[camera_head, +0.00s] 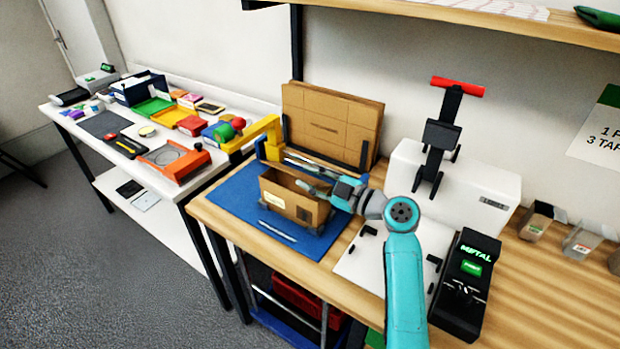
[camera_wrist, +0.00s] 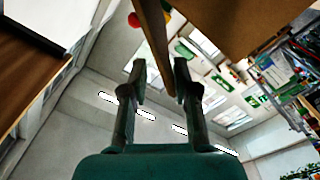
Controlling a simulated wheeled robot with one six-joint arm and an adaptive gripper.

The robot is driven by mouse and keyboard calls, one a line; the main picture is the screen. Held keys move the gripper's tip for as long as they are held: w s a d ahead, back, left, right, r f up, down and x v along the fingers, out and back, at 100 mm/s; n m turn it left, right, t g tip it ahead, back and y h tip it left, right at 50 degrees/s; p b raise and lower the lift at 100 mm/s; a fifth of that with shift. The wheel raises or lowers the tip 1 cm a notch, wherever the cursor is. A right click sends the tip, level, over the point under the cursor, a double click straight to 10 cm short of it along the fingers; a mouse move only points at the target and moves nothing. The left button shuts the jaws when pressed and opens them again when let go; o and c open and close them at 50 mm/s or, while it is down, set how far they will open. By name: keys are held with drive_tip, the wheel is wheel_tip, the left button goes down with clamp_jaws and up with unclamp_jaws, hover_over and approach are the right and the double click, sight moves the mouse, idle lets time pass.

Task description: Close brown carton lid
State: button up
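The brown carton (camera_head: 293,203) stands on a blue mat (camera_head: 238,196) with its top open, and its dark inside shows. A pale label is on its front side. My gripper (camera_head: 310,188) reaches in from the right at the carton's upper edge. In the wrist view, the two fingers of my gripper (camera_wrist: 158,75) are apart. A thin brown cardboard edge (camera_wrist: 155,40) runs between them, closer to the right finger, and no firm grip shows. A larger brown cardboard face (camera_wrist: 225,22) fills the wrist view's upper right. The carton's far side is partly hidden by my arm.
Flat brown cardboard sheets (camera_head: 328,124) stand upright behind the carton. A yellow tape dispenser (camera_head: 255,138) is at the back left of the mat. A silver pen-like item (camera_head: 278,231) lies in front. A white machine (camera_head: 455,187) and a black METAL device (camera_head: 464,283) stand to the right.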

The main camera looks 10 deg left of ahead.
drive_tip(key=v, duration=1.1)
drive_tip(key=shift+d, duration=0.4)
drive_tip(key=shift+s, duration=0.1)
